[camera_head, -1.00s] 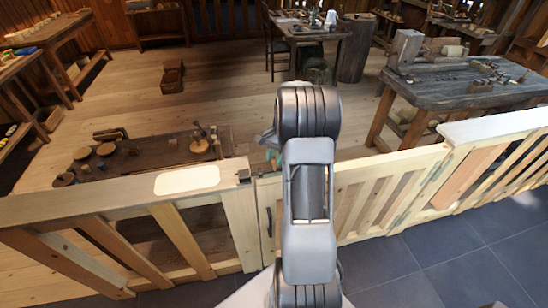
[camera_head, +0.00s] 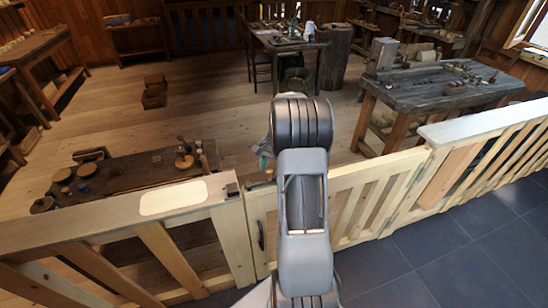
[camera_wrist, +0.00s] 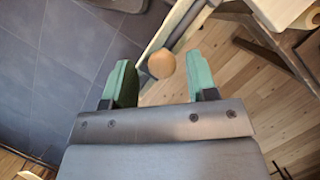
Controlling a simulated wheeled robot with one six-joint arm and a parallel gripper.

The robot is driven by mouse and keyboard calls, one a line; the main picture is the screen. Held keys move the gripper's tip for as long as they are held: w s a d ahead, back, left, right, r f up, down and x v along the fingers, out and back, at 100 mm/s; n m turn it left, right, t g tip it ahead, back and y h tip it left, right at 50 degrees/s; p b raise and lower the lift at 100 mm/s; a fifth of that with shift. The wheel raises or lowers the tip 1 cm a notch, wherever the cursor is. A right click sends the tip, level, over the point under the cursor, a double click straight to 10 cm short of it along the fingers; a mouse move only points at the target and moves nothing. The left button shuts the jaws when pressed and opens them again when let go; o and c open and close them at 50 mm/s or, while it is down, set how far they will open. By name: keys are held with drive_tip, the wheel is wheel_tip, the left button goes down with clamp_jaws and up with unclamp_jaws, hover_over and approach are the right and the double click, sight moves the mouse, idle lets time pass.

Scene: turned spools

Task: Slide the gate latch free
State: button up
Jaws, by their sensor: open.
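The pale wooden gate (camera_head: 345,208) stands in the low fence, partly hidden behind my arm. A small dark latch fitting (camera_head: 232,188) sits on top of the post at the gate's left end. A dark upright handle (camera_head: 261,235) is on the gate's face. In the wrist view a round wooden knob (camera_wrist: 161,63) shows between the green fingers of my gripper (camera_wrist: 158,75), over a pale rail. The fingers are wide apart, with a gap on each side of the knob. Whether the knob is level with the fingertips or below them, I cannot tell.
A low dark table (camera_head: 125,178) with turned pieces stands behind the fence at left. A grey-topped workbench (camera_head: 425,92) stands beyond the gate at right. A white pad (camera_head: 172,198) lies on the left rail. Dark tiles (camera_head: 440,245) in front are clear.

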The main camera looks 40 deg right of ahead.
drive_tip(key=v, duration=1.3)
drive_tip(key=shift+r+b, duration=0.25)
drive_tip(key=shift+b, duration=0.15)
